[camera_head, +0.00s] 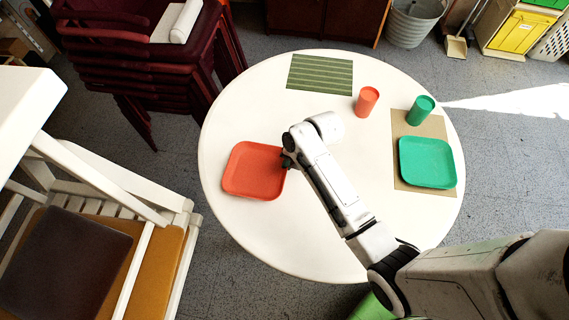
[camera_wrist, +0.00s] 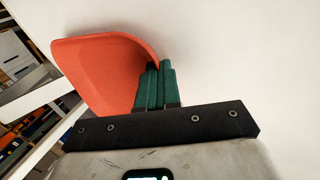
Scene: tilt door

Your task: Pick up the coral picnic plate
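The coral picnic plate (camera_head: 253,171), square with rounded corners, is at the left side of the round white table. In the wrist view the plate (camera_wrist: 100,72) fills the upper left. My gripper (camera_head: 287,161) is at the plate's right edge in the head view, its tips partly hidden by my wrist. In the wrist view its teal fingers (camera_wrist: 159,72) are close together, with the plate's rim running in between them. I cannot tell whether the plate is clear of the tabletop.
The round white table (camera_head: 300,240) also holds a green striped mat (camera_head: 320,74), a coral cup (camera_head: 366,101), a green cup (camera_head: 420,110) and a green plate (camera_head: 427,162) on a tan mat (camera_head: 404,125). A white chair (camera_head: 135,185) and stacked dark red chairs (camera_head: 140,50) stand left.

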